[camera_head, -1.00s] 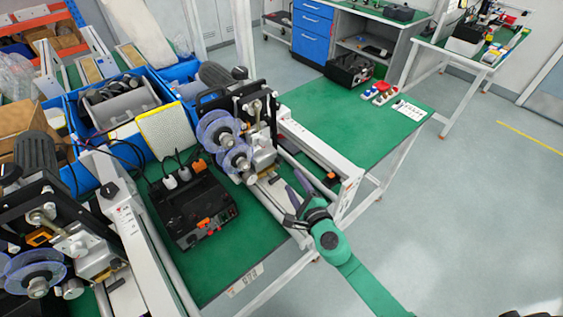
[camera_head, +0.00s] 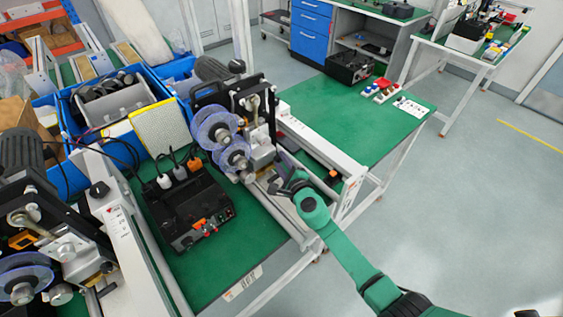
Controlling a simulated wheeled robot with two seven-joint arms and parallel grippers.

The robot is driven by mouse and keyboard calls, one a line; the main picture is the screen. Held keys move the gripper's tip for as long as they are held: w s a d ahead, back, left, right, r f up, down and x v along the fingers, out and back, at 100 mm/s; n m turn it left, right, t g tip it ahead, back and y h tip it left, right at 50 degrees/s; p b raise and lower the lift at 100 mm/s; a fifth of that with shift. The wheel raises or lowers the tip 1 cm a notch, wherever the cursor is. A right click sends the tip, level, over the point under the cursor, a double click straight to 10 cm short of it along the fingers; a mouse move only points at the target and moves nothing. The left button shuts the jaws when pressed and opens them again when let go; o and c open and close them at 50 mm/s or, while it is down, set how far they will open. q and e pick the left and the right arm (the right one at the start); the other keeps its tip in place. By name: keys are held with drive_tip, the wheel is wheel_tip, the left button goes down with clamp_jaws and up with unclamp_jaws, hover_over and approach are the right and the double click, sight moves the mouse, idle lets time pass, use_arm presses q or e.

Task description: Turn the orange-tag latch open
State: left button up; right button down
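The near coder machine with two clear purple-rimmed reels (camera_head: 222,146) stands on the green bench, its metal block (camera_head: 262,153) at its right side. My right gripper (camera_head: 277,172) comes in from the lower right on a green arm. Its fingers look apart, with nothing seen between them, close to the right of the metal block; I cannot tell whether they touch it. A second coder machine (camera_head: 60,245) at lower left shows a small orange piece (camera_head: 22,240). I cannot tell for certain which part is the orange-tag latch; part of the machine near the gripper is hidden. My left gripper is not in view.
A black control box (camera_head: 188,205) with orange switches stands between the machines. A white rail (camera_head: 312,145) runs along the right machine, with a small orange piece (camera_head: 333,173) near its end. Blue crates (camera_head: 75,180) stand behind. The green bench top (camera_head: 335,110) beyond the rail is mostly clear.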

idle(0.3)
drive_tip(key=shift+f+n+t+b, duration=0.15)
drive_tip(key=shift+n+t+b, duration=0.35)
drive_tip(key=shift+n+b, duration=0.5)
drive_tip(key=shift+n+t+b, duration=0.7)
drive_tip(key=shift+n+b, duration=0.1)
drive_tip(key=shift+n, duration=1.1)
drive_tip(key=shift+h, duration=0.3)
drive_tip(key=c, duration=0.7)
unclamp_jaws()
drive_tip(key=shift+a, duration=0.1)
drive_tip(key=shift+o, duration=0.2)
drive_tip(key=shift+s+f, duration=0.1)
drive_tip(key=shift+s, duration=0.4)
drive_tip(key=v, duration=1.3)
drive_tip(key=shift+s+d+f+b, duration=0.1)
drive_tip(key=shift+s+d+b, duration=0.1)
drive_tip(key=shift+d+b, duration=0.1)
